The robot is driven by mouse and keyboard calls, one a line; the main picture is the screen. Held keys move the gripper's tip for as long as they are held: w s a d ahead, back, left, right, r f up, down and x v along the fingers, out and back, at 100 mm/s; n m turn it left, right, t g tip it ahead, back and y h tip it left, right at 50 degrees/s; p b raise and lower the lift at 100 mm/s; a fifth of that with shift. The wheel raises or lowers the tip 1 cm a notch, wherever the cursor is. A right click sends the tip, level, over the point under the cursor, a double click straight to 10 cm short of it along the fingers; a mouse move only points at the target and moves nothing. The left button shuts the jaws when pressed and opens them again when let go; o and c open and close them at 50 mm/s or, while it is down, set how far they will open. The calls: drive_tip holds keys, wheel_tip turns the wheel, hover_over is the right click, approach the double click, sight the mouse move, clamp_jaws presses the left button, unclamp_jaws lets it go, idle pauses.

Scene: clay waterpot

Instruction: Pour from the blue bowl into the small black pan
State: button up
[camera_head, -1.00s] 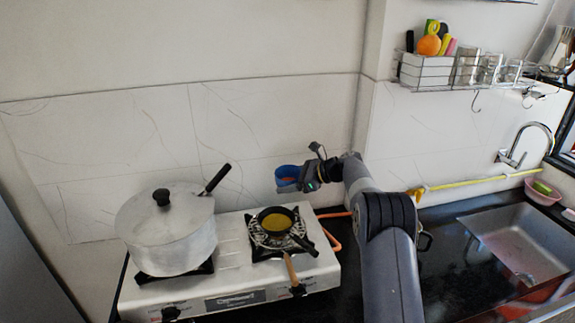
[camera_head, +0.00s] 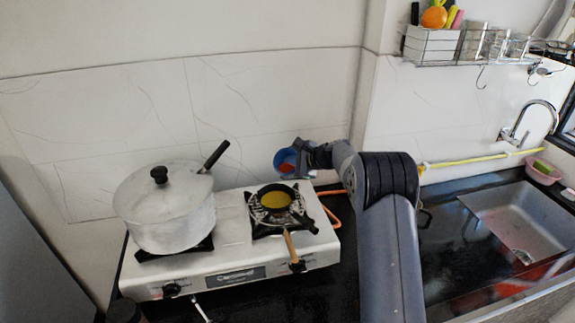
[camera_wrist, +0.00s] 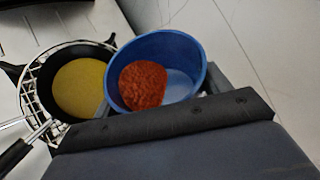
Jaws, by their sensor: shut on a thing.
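The blue bowl (camera_head: 285,158) is held by my gripper (camera_head: 301,157) above and behind the right burner. It is tilted, its opening turned toward the camera and down toward the pan side. In the wrist view the blue bowl (camera_wrist: 180,58) holds a clump of red-orange stuff (camera_wrist: 143,85) against its left side. The small black pan (camera_head: 277,198) sits on the right burner with yellow contents; it also shows in the wrist view (camera_wrist: 112,42), left of the bowl. My gripper is shut on the bowl's rim; its fingertips are mostly hidden.
A large lidded silver pot (camera_head: 165,210) stands on the left burner of the white stove (camera_head: 236,274). A wooden handle (camera_head: 290,246) sticks out at the stove's front. A tiled wall (camera_head: 130,110) is close behind. The sink (camera_head: 510,225) is at the right.

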drive_tip(key=shift+f+n+t+h+b, duration=0.2)
drive_tip(key=shift+n+t+h+b, duration=0.1)
drive_tip(key=shift+b, duration=1.45)
drive_tip(key=shift+r+b, duration=0.1)
drive_tip(key=shift+b, duration=0.75)
drive_tip(key=shift+n+t+b, duration=0.4)
drive_tip(key=shift+b, duration=0.5)
drive_tip(key=shift+s+h+b, duration=0.1)
drive_tip(key=shift+h+b, duration=0.2)
drive_tip(key=shift+b, duration=0.5)
drive_tip(key=shift+a+n+t+b, duration=0.1)
drive_tip(key=shift+n+t+b, duration=0.25)
drive_tip(key=shift+b, duration=0.4)
drive_tip(key=shift+s+r+n+h+b, duration=0.15)
drive_tip(key=shift+n+h+b, duration=0.15)
drive_tip(key=shift+b, duration=0.6)
drive_tip(key=shift+s+a+n+t+b, duration=0.15)
drive_tip(key=shift+n+t+b, duration=0.3)
drive_tip(key=shift+b, duration=1.05)
drive_tip(key=shift+r, duration=0.1)
drive_tip(key=shift+a+t+b, duration=0.1)
drive_tip(key=shift+t+b, duration=0.3)
drive_tip(key=shift+b, duration=0.8)
